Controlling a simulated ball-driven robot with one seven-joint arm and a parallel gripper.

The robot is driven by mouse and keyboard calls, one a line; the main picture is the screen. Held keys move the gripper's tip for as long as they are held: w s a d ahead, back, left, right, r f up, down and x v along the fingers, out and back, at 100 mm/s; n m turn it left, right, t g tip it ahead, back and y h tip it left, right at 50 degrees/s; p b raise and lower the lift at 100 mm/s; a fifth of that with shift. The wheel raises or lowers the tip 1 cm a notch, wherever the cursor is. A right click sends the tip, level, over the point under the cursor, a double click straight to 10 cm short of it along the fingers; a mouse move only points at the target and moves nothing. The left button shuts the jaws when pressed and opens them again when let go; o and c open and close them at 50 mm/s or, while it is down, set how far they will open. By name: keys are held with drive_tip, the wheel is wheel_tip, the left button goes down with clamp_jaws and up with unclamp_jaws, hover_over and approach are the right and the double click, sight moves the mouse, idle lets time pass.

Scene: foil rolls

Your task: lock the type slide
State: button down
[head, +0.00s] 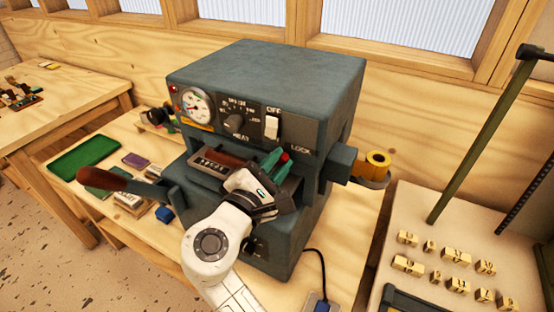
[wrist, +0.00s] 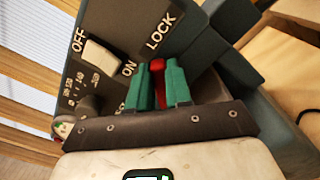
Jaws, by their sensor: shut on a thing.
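The dark grey-blue stamping machine (head: 262,72) stands on the wooden table. Its type slide (head: 212,162), with a row of type, sits in the opening below the control panel. My gripper (head: 281,163) is at the right of this opening, under the LOCK label. Its green fingers are shut on a red lock knob (wrist: 158,66), which shows between the fingertips in the wrist view. The knob's lower part and the slide's right end are hidden by my gripper.
The panel has a gauge (head: 196,107), a heat dial (head: 235,122) and a white switch (head: 272,127). A lever with a brown handle (head: 100,179) sticks out left. A gold foil roll (head: 377,163) is at the right. Several brass type pieces (head: 456,254) lie on the right-hand surface.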

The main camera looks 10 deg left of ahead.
drive_tip(key=shift+f, duration=0.1)
drive_tip(key=c, duration=1)
unclamp_jaws()
drive_tip(key=shift+c, duration=0.2)
drive_tip(key=b+v, duration=0.2)
drive_tip(key=v, duration=0.8)
drive_tip(key=shift+s, duration=0.4)
drive_tip(key=shift+a, duration=0.15)
